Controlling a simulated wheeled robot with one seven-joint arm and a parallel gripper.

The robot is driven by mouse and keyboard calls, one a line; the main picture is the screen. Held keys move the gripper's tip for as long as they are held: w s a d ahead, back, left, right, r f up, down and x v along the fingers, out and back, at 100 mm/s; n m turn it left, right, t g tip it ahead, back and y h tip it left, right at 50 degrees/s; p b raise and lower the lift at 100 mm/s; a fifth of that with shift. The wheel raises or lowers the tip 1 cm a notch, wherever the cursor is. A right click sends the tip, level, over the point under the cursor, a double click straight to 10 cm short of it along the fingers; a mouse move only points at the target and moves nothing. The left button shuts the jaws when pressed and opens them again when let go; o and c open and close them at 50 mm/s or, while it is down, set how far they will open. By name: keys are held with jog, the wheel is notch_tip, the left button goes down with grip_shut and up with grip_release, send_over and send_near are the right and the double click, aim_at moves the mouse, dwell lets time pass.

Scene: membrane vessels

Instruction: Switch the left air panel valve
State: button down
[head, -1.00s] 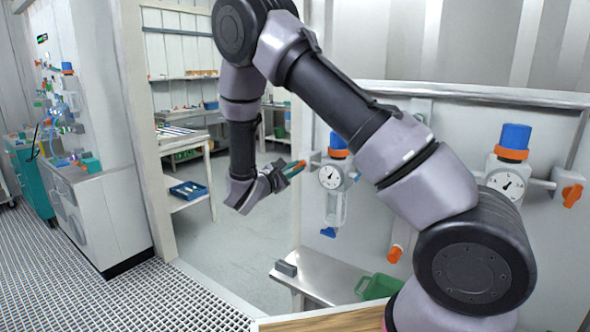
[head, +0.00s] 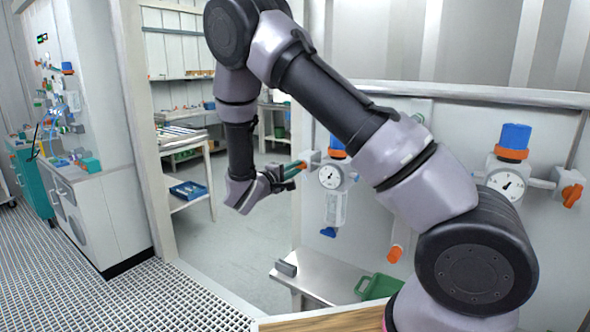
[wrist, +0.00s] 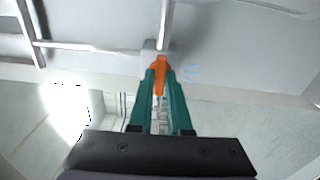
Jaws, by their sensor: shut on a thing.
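The left air panel unit has a blue knob (head: 337,146), a round gauge (head: 330,177) and a clear bowl below. Its valve body (head: 312,158) is at the unit's left side, by my gripper (head: 301,165). In the wrist view, the valve's orange handle (wrist: 160,64) sits between the green fingertips of my gripper (wrist: 160,76), which are shut on it. The handle runs roughly in line with the fingers. In the head view the fingers mostly hide the handle.
A second unit with a blue knob (head: 515,137), a gauge (head: 505,184) and an orange valve handle (head: 572,194) is at the right. A metal bench (head: 325,275) with a green bin (head: 380,287) stands below the panel. Open floor lies to the left.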

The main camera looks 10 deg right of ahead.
jog(key=shift+m, duration=0.3)
jog(key=c, duration=0.9)
grip_release()
jog(key=shift+o, duration=0.2)
jog(key=v, duration=1.1)
